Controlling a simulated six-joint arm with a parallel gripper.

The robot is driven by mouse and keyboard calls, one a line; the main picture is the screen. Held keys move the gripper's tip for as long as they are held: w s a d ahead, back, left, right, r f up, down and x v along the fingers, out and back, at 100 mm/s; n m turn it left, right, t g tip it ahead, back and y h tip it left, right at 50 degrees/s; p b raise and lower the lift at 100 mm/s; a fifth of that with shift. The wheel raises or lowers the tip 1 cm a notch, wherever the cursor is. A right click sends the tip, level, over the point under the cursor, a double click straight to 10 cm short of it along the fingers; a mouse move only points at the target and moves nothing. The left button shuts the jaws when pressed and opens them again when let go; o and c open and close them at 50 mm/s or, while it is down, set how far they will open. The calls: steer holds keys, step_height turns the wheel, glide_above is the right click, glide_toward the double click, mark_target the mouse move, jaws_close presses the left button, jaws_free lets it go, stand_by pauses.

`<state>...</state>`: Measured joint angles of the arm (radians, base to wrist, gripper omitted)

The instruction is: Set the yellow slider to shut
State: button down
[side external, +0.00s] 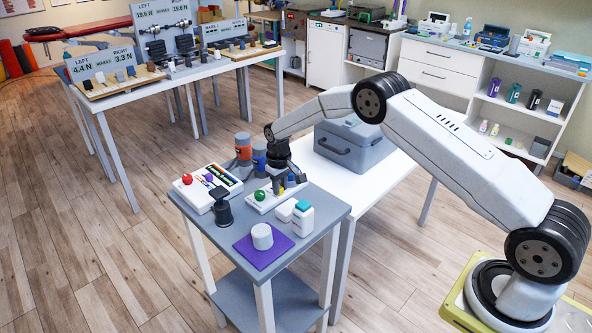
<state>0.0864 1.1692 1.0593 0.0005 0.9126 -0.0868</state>
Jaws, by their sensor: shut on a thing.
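My gripper (280,187) points down over a low white panel (263,206) on the small grey table. Its jaws are shut on a small part at that panel, which appears to be the yellow slider. The fingers hide nearly all of it, so its colour and its position along its track cannot be made out. A green ball knob (259,195) stands at the panel's left end, beside the fingers.
A white panel with a red ball (187,178) and a black stand (222,212) are left of my gripper. Orange (243,148) and blue (259,158) cylinders stand close behind. A white bottle (303,220) and a white cup (262,237) on a purple mat (268,258) are in front.

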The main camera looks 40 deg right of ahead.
steer(key=shift+w, duration=0.1)
stand_by(0.6)
steer(key=shift+w, duration=1.5)
steer(key=shift+w+r, duration=0.1)
steer(key=shift+w, duration=0.05)
steer(key=c, duration=0.8)
jaws_free()
steer(key=shift+w, duration=0.1)
steer(key=shift+o, duration=0.2)
step_height(320, 180, up, 8)
